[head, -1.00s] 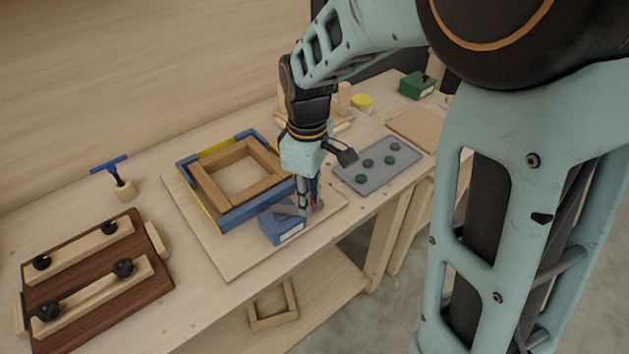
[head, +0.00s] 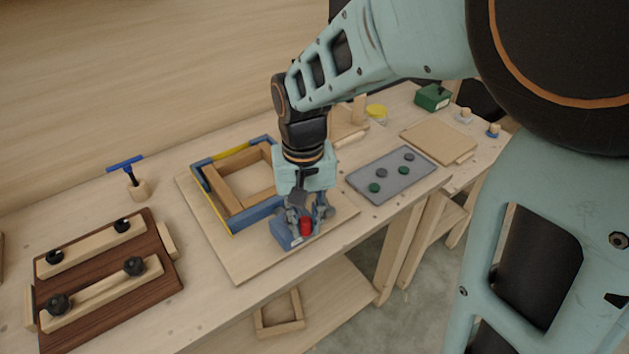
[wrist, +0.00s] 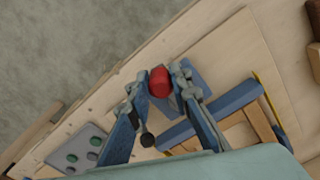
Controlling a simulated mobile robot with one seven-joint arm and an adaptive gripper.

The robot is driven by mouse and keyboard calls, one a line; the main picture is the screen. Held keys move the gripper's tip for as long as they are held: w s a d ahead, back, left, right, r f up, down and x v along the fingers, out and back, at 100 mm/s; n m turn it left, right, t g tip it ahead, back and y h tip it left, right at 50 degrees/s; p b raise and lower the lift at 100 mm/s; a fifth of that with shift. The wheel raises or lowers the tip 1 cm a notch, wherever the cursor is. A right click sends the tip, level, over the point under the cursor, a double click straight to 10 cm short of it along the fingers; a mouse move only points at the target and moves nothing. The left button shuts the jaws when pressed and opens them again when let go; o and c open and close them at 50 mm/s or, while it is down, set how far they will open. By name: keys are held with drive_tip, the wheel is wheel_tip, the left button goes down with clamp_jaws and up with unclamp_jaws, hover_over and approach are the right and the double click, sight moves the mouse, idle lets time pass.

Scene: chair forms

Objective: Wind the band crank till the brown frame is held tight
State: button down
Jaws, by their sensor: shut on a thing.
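The brown frame (head: 228,196) lies on a light board (head: 245,262), with blue corner pieces and a yellow band (head: 208,203) around it. The blue crank housing (head: 283,234) sits at the frame's near right corner. My gripper (head: 306,219) is over the housing, its fingers shut on the red crank knob (head: 306,226). In the wrist view the red knob (wrist: 159,82) sits between the fingertips (wrist: 158,88), with part of the blue frame surround (wrist: 222,108) beside them. My gripper hides part of the housing and the crank arm.
A grey tray (head: 385,191) with green and grey discs lies to the right. A dark clamp board (head: 110,290) and a blue T-handle tool (head: 126,165) are at left. A small wooden frame (head: 262,325) is on the lower shelf. A green box (head: 433,97) stands at the back right.

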drive_tip(key=w+a+m+b, duration=0.1)
drive_tip(key=a+m, duration=0.6)
drive_tip(key=m, duration=0.8)
drive_tip(key=shift+a, duration=0.3)
drive_tip(key=shift+w, duration=0.15)
drive_tip(key=c, duration=1.7)
unclamp_jaws()
drive_tip(key=shift+c, duration=0.2)
drive_tip(key=shift+r, duration=0.1)
